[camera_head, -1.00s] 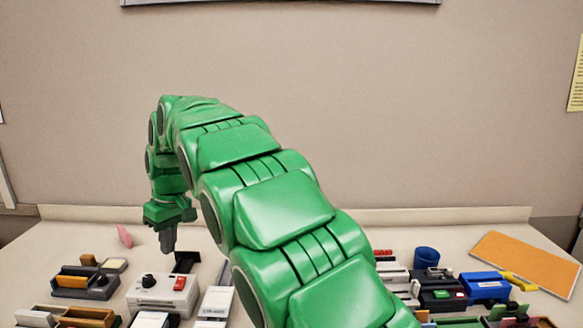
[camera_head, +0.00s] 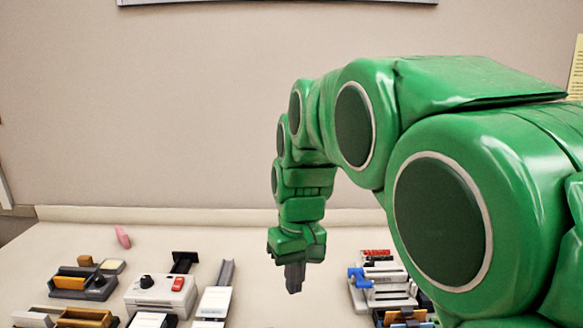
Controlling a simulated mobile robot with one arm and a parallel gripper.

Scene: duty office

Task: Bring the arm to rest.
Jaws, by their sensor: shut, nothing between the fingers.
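My green arm comes in from the right side and arches over the desk (camera_head: 75,230). My gripper (camera_head: 293,284) hangs at its end, pointing down with its grey fingers together and empty. It is above the middle of the desk, between the white items on the left and the items on the right. I cannot tell its exact height above the desk. The arm hides the right part of the desk.
At the left are a white box with a black knob and red switch (camera_head: 160,296), a long grey-white device (camera_head: 216,298), a dark holder (camera_head: 84,282) and a pink object (camera_head: 122,237). A white device with blue parts (camera_head: 383,286) stands right of my gripper. The wall (camera_head: 180,110) is behind.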

